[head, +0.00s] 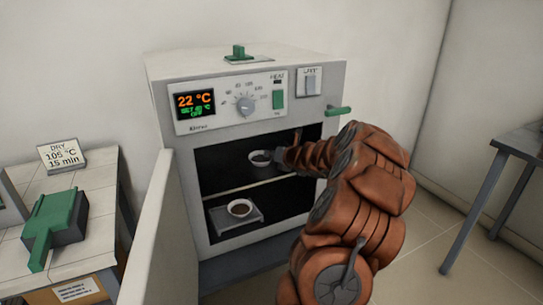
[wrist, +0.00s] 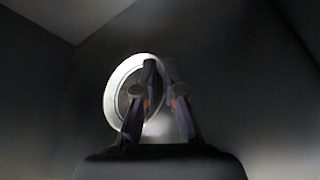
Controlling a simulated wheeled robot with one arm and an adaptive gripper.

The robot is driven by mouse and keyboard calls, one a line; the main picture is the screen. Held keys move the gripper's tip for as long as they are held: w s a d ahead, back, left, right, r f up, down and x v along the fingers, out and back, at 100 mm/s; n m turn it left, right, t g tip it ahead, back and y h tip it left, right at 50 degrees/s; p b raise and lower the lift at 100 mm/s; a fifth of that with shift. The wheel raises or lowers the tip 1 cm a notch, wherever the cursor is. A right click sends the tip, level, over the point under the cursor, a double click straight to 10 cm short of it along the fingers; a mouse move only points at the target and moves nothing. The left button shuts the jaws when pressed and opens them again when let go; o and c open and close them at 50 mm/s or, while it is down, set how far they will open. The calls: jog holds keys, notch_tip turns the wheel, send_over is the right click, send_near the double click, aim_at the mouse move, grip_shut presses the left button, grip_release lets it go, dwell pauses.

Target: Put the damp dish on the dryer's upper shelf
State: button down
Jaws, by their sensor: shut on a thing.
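The dryer (head: 236,122) stands with its door open to the left and its display reads 22 °C. My gripper (head: 281,156) reaches into the upper part of the chamber from the right. It is shut on the rim of a small white dish (head: 260,158) with dark contents. In the wrist view my gripper (wrist: 160,95) pinches the right side of the dish (wrist: 117,98), inside the dark chamber. I cannot tell whether the held dish touches the upper shelf (head: 245,187). A second white dish (head: 240,208) with brown contents stands on a grey plate in the lower compartment.
The open door (head: 150,240) stands at the left of the chamber. A table at the left holds a sign reading DRY 105 °C 15 min (head: 62,155) and a green-handled object (head: 55,222). Another table (head: 515,150) stands at the right. The floor between is clear.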

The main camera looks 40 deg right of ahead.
jog(key=shift+f, duration=0.15)
jog(key=c, duration=1.6)
grip_release()
jog(key=shift+o, duration=0.2)
jog(key=shift+s+r, duration=0.35)
jog(key=s+a+p, duration=0.1)
jog(key=s+a, duration=0.1)
jog(key=s, duration=1.2)
jog(key=shift+a+r, duration=0.4)
